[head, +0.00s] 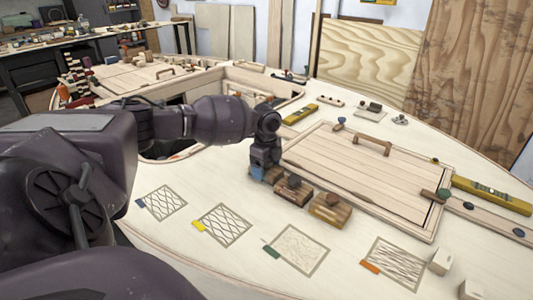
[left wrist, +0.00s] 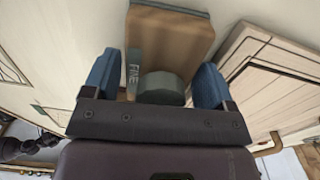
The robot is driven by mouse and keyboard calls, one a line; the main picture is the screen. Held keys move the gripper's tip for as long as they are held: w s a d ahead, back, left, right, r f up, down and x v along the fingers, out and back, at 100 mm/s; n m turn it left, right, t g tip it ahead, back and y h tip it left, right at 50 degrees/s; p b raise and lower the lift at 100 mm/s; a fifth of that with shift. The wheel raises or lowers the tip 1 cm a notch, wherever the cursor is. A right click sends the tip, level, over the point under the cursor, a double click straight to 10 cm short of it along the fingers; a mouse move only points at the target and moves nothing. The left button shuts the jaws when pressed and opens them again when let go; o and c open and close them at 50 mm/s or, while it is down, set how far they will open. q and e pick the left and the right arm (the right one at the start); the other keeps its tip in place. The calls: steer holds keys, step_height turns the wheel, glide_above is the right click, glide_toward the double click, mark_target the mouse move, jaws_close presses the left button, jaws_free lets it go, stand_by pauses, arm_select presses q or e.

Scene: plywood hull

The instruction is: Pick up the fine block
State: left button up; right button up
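The fine block (left wrist: 172,38) is a brown wooden block marked FINE, with a grey-green strip and a round grey-green knob (left wrist: 161,88), seen in the left wrist view. My left gripper (left wrist: 155,85) is open, its two blue fingers on either side of the knob. In the head view my left gripper (head: 264,172) points down at the left end of a row of blocks and hides most of the fine block (head: 274,176). Whether the fingers touch the block cannot be told. My right gripper is in neither view.
Two similar blocks, a dark-topped one (head: 293,190) and a lighter one (head: 330,209), stand close to the right. A hatch panel (head: 350,165) with a wooden handle lies behind. Several patterned squares (head: 222,225) with coloured tabs lie in front. An opening (head: 245,76) is at the back left.

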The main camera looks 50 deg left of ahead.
arm_select(q)
steer(key=c, duration=0.7)
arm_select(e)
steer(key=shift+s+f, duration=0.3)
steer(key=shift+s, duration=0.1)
arm_select(q)
steer(key=shift+r, duration=0.1)
step_height(320, 180, up, 12)
steer(key=shift+f+p, duration=0.2)
steer(key=shift+p, duration=0.9)
step_height(320, 180, up, 8)
steer(key=shift+r+p, duration=0.15)
steer(key=shift+p, duration=0.4)
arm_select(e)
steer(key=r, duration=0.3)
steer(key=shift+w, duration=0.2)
